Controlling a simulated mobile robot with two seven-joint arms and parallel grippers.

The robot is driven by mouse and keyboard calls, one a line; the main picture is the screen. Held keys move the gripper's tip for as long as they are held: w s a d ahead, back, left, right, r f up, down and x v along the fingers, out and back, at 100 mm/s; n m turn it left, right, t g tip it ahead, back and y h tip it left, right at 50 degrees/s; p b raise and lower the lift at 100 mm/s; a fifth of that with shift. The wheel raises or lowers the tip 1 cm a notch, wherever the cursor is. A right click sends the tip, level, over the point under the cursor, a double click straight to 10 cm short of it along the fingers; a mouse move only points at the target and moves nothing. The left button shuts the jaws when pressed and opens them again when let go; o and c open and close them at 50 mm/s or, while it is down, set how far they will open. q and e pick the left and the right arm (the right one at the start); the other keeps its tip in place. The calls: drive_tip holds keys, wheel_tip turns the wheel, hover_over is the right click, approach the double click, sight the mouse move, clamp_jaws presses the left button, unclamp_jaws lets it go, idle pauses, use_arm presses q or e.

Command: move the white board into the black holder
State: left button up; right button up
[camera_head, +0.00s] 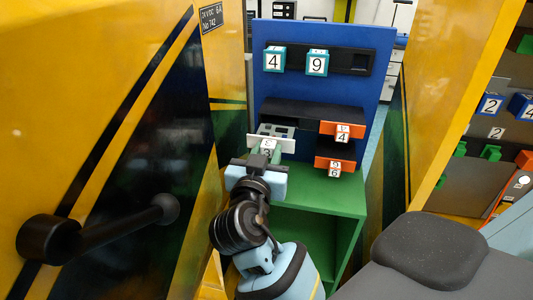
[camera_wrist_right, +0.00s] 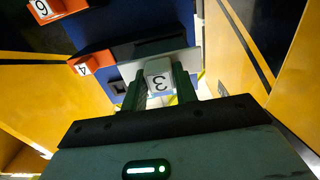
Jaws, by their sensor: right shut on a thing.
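The white board (camera_head: 272,131) bears a block marked 3 and is at the left front of the black holder (camera_head: 312,112) on the blue panel. My right gripper (camera_head: 262,155) is shut on the board's numbered block. In the right wrist view, the green fingers (camera_wrist_right: 160,92) stand on either side of the block marked 3, with the white board (camera_wrist_right: 186,62) behind it. The board's far side is hidden, so I cannot tell whether it is inside the holder or just in front. My left gripper is not in view.
Orange pieces marked 4 (camera_head: 342,134) and 6 (camera_head: 334,168) sit at the holder's right. Above, a black strip (camera_head: 337,66) carries blue blocks 4 and 9. A green cabinet (camera_head: 320,196) is below. Yellow panels (camera_head: 100,60) flank both sides.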

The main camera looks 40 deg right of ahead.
sight(276, 126)
drive_tip(key=shift+x, duration=1.15)
drive_tip(key=shift+w+d, duration=0.15)
idle(0.6)
drive_tip(key=shift+x, duration=2.85)
drive_tip(key=shift+w+d, duration=0.4)
drive_tip(key=shift+d, duration=0.05)
drive_tip(key=shift+r, duration=0.1)
drive_tip(key=o, duration=1.1)
drive_tip(key=shift+w+d, duration=0.1)
